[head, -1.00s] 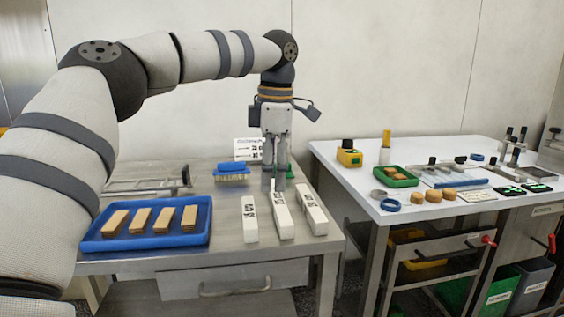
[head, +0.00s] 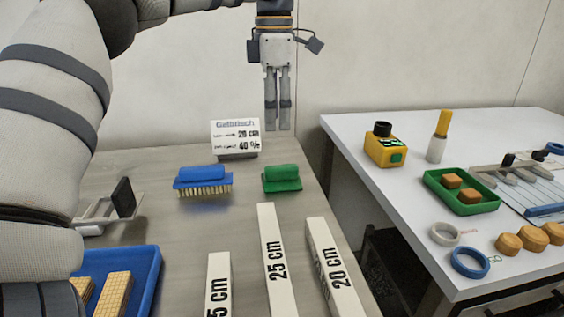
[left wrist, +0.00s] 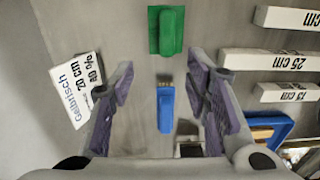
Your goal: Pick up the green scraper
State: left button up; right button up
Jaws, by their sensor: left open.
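The green scraper (head: 282,180) lies on the grey table, right of the blue brush (head: 203,181). In the left wrist view the scraper (left wrist: 166,30) is at the top centre, beyond the fingertips. My left gripper (head: 278,128) hangs pointing down above and behind the scraper in the head view, apart from it. In the left wrist view its fingers (left wrist: 162,75) are spread with nothing between them but the view of the table and the blue brush (left wrist: 166,108) below. My right gripper is not in view.
A sign card (head: 236,138) stands behind the brush. White length blocks (head: 272,255) lie in front of the scraper. A blue tray (head: 152,275) is at front left. A white table (head: 385,215) with several small items stands at right, across a gap.

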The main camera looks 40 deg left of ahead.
aim_at(281, 166)
pick_arm(q)
jog(key=f, duration=0.4)
jog(key=d+f, duration=0.1)
jog(key=f, duration=0.6)
jog(key=shift+d+f, duration=0.25)
jog(key=shift+f, duration=0.15)
grip_shut()
